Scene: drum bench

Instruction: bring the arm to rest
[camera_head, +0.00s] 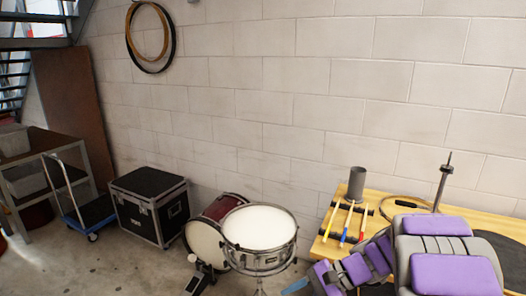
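My arm shows at the lower right as grey links with purple pads, in front of the wooden bench (333,242). It covers part of the bench's front. No gripper fingers can be made out, so I cannot see whether the gripper is open, shut or holding anything.
On the bench are a grey cylinder (356,183), several sticks with coloured ends on a dark rack, a hoop (401,203) and an upright metal rod (442,181). A snare drum (259,228), red drum (206,240), black case (150,205) and blue trolley (91,215) stand left.

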